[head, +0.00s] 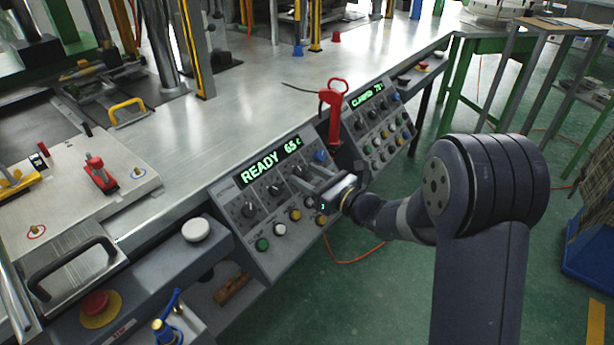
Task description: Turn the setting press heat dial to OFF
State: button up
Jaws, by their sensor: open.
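A sloped grey control panel (262,216) at the table's front edge has a green display (270,160) reading "READY" and a temperature of about 65 C. Below the display is a row of dark dials, with a left dial (249,210), a middle dial (275,189) and a right dial (300,170). Their labels are too small to read, so I cannot tell which is the heat dial or where it points. My gripper (312,184) is open in front of this panel's right part, close to the right dial. It hides some of the panel; contact cannot be made out.
A second panel (378,128) with a green display stands to the right. A red-handled tool (332,105) stands between the panels. Green, white and yellow buttons lie below the dials. A white knob (196,229) and red button (95,304) are at left.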

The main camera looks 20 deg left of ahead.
jog(key=shift+w+a, duration=0.1)
jog(key=shift+a, duration=0.25)
jog(key=shift+c, duration=0.3)
jog(key=c, duration=0.9)
